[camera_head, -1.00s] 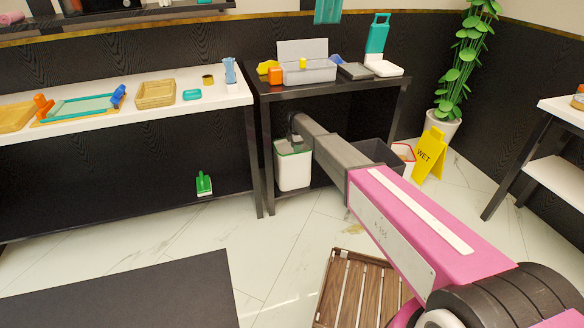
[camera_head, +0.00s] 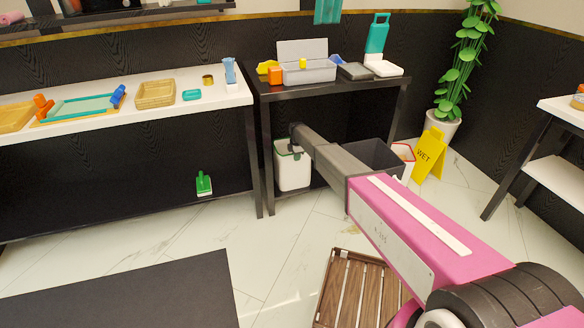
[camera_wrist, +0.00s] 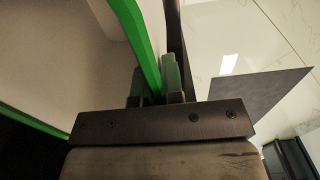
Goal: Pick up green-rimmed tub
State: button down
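The green-rimmed tub (camera_head: 292,172) is a white bin with a green rim. It stands upright on the floor under the left part of the black table. My gripper is at its top edge in the head view, its fingers too small to make out. In the wrist view, the tub's green rim (camera_wrist: 139,35) runs between the two fingers of my gripper (camera_wrist: 155,80). The fingers are close together, one on each side of the rim, and look shut on it. The tub's pale inside fills the left of the wrist view.
The black table (camera_head: 330,85) is above the tub, with its leg (camera_head: 267,165) close on the left. A dark grey bin (camera_head: 378,158), a red-rimmed white bin (camera_head: 404,160) and a yellow wet-floor sign (camera_head: 430,155) stand to the right. A wooden slatted crate (camera_head: 350,285) is in front.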

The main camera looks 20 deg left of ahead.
dwell(0.3)
notch_tip(320, 180, up, 10)
dwell(0.5)
jog(key=shift+s, duration=0.1)
